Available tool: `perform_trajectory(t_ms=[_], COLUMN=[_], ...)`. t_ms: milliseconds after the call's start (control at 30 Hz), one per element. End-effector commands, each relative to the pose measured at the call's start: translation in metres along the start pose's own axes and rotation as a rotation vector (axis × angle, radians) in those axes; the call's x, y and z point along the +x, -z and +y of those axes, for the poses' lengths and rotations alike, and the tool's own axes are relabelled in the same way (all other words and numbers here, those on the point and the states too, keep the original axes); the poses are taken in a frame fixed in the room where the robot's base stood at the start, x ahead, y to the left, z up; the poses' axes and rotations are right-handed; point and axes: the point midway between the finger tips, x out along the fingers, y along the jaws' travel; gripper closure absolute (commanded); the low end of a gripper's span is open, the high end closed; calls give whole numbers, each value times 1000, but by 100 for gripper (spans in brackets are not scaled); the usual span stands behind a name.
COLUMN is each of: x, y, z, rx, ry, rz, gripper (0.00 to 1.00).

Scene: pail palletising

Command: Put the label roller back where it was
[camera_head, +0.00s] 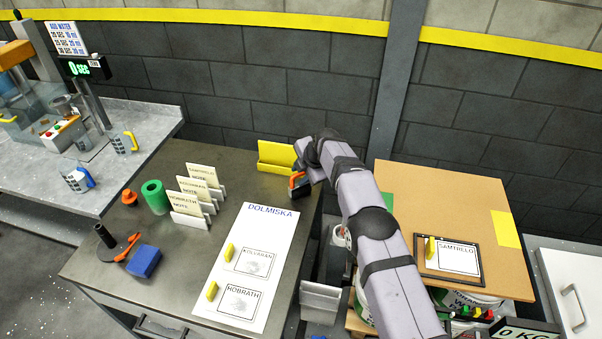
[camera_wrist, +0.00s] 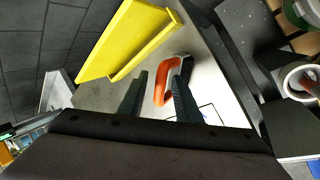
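An orange-handled tool with a grey-black part, which looks like the label roller (camera_head: 298,182), lies at the back right of the dark table, just in front of a yellow holder (camera_head: 277,157). In the wrist view the tool (camera_wrist: 161,93) shows ahead of my gripper (camera_wrist: 160,78), with its orange handle between the two dark fingers. The fingers are apart, and a gap shows on the handle's left side. The right finger overlaps part of the tool. In the head view my wrist hides most of the gripper. The yellow holder also shows in the wrist view (camera_wrist: 130,40).
A white DOLMISKA sheet (camera_head: 262,225) with yellow clips lies on the table. White note cards (camera_head: 190,200), a green roll (camera_head: 155,197), a blue block (camera_head: 144,261) and a black post (camera_head: 104,236) stand to the left. A cardboard-topped stack (camera_head: 440,190) is at the right.

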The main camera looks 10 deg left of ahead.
Motion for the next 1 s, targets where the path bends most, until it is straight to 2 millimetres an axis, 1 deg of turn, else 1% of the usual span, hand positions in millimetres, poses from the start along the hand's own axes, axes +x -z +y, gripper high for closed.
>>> perform_trajectory(t_ms=[267,467,667,1000], x=[-5,-18,-39,-86], y=[0,-1,-1,0], z=[1,2,1,0], rx=[0,-1,1,0], ry=[-1,-1,-2,-2], rz=[0,-1,-1,-1], gripper=[69,69,69,69])
